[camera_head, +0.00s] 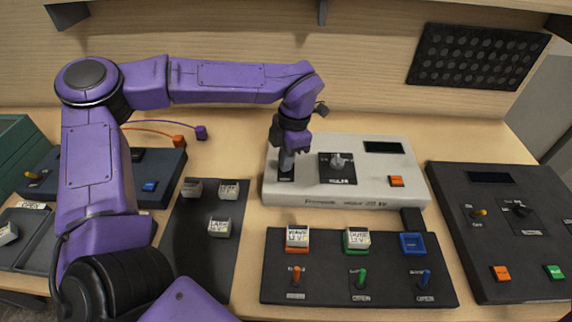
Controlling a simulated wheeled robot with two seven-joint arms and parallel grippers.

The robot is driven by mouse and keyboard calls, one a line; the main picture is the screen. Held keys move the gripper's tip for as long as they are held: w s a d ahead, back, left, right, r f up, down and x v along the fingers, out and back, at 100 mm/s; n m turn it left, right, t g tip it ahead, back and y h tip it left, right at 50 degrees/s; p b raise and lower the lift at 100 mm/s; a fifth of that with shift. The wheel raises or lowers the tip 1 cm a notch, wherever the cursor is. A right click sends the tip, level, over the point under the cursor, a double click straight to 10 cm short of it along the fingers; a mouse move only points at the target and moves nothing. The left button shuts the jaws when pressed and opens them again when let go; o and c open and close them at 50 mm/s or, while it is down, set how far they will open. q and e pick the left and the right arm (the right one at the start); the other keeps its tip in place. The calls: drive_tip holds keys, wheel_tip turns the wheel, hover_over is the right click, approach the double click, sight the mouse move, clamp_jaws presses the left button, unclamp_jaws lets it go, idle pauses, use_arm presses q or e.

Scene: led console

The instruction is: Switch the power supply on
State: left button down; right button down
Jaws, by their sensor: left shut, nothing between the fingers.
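A white console box (350,198), apparently the power supply, stands at the back centre of the table. It has a small dark display (383,147), a knob (338,161) on a black plate and an orange button (396,181). A black switch plate (286,177) is at its left. My left gripper (287,160) points down over this plate, shut and empty. Its tips are at or just above the plate; I cannot tell whether they touch the switch. The gripper hides most of the switch, so its position cannot be read. My right gripper is not in view.
A black panel (376,293) in front carries orange, green and blue toggles and labelled blocks. A dark tray (194,262) with several labelled blocks lies left of it. Another dark console (530,275) stands right. A blue-grey box (171,160) with leads is partly behind my left arm.

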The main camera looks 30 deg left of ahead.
use_arm(q)
drive_tip(key=shift+f, duration=0.1)
idle(0.3)
drive_tip(key=shift+f+b, duration=0.6)
drive_tip(key=shift+f, duration=0.8)
drive_tip(key=shift+w+a, duration=0.15)
drive_tip(key=shift+w, duration=0.15)
drive_tip(key=shift+w+a+r+p, duration=0.1)
drive_tip(key=shift+w+a+p, duration=0.05)
drive_tip(key=shift+w+p, duration=0.15)
drive_tip(key=shift+w+a, duration=0.3)
drive_tip(key=shift+w, duration=0.1)
drive_tip(key=shift+p, duration=0.3)
wheel_tip(320, 180, up, 7)
drive_tip(key=p, duration=0.6)
drive_tip(key=shift+s+d, duration=0.25)
drive_tip(key=shift+s, duration=0.15)
